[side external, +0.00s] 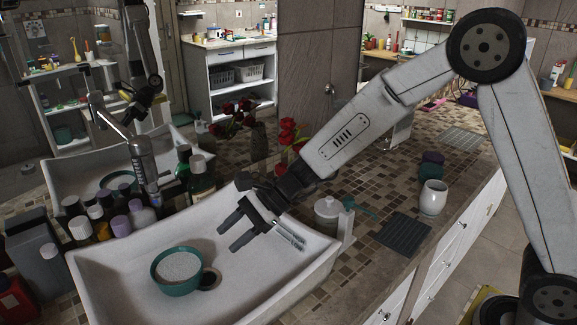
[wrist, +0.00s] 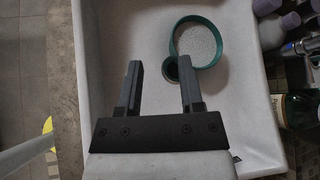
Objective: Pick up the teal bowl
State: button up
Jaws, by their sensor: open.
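The teal bowl (side external: 168,281) sits upright in the white sink basin, with a pale speckled inside. In the wrist view the bowl (wrist: 217,55) is beyond the fingertips, ahead and to the right. My gripper (side external: 226,244) is open and empty. It is above the basin, to the right of the bowl and apart from it. In the wrist view my gripper (wrist: 160,72) has both fingers spread, and the right fingertip overlaps the dark round drain beside the bowl's near edge.
The white sink (side external: 300,268) has raised walls around the bowl. Several bottles (side external: 108,215) crowd its back left edge, with a green bottle (side external: 201,182) and a faucet (side external: 142,160) behind. A soap dispenser (side external: 328,212), dark mat (side external: 403,233) and white cup (side external: 433,198) stand to the right.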

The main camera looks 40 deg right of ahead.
jog(key=w+a+m+t+y, duration=0.2)
jog(key=w+a+m, duration=0.1)
jog(key=w+m, duration=0.1)
send_near(181, 283)
jog(key=shift+w+a, duration=0.4)
jog(key=shift+a, duration=0.35)
jog(key=shift+f+x, duration=0.1)
jog(key=shift+x, duration=1.85)
jog(key=shift+f+x, duration=0.15)
jog(key=shift+x, duration=1.8)
jog(key=shift+s+d, duration=0.1)
grip_shut()
